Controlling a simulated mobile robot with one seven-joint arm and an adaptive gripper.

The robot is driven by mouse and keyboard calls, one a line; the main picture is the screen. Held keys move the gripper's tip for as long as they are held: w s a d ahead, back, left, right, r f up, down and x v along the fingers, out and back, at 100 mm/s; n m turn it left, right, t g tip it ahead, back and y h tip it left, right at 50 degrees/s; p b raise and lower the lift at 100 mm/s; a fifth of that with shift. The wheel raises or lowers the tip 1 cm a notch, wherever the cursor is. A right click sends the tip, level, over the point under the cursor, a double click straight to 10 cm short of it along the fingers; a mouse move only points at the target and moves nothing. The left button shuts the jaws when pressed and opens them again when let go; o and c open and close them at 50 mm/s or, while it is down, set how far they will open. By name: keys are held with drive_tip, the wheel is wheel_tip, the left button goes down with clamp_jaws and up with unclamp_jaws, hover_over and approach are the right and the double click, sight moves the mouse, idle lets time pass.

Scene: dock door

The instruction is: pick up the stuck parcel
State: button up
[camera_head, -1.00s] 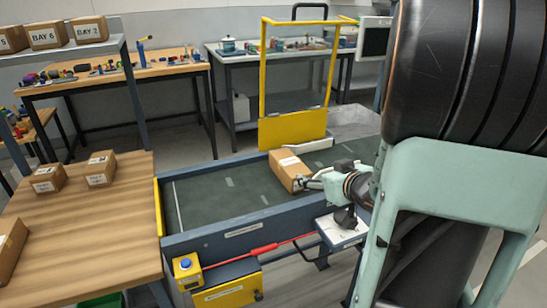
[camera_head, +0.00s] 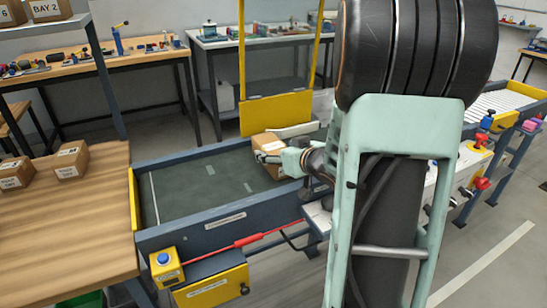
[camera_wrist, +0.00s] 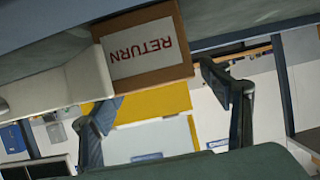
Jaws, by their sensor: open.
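The stuck parcel (camera_head: 267,146) is a brown box on the dark conveyor belt, just in front of the lowered yellow gate panel (camera_head: 276,114). In the wrist view, the parcel (camera_wrist: 184,60) shows a white RETURN label, upside down. My gripper (camera_head: 278,146) is open at the parcel's right side, its fingers spread. In the wrist view, the gripper (camera_wrist: 160,95) has one finger left and one right, with the parcel above the gap between them. I cannot tell whether either finger touches it. My arm hides the belt farther right.
The conveyor's blue side wall (camera_head: 220,224) carries a red bar (camera_head: 240,243) and a yellow box with a blue button (camera_head: 163,262). A wooden table (camera_head: 70,220) with small boxes stands left. The belt (camera_head: 200,190) left of the parcel is clear. White rollers (camera_head: 495,103) lie right.

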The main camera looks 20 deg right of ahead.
sight(276, 149)
drive_tip(key=shift+b+x, duration=0.3)
drive_tip(key=shift+x, duration=1.25)
drive_tip(key=shift+d+r, duration=0.1)
drive_tip(key=shift+r, duration=0.05)
drive_tip(key=shift+c, duration=0.4)
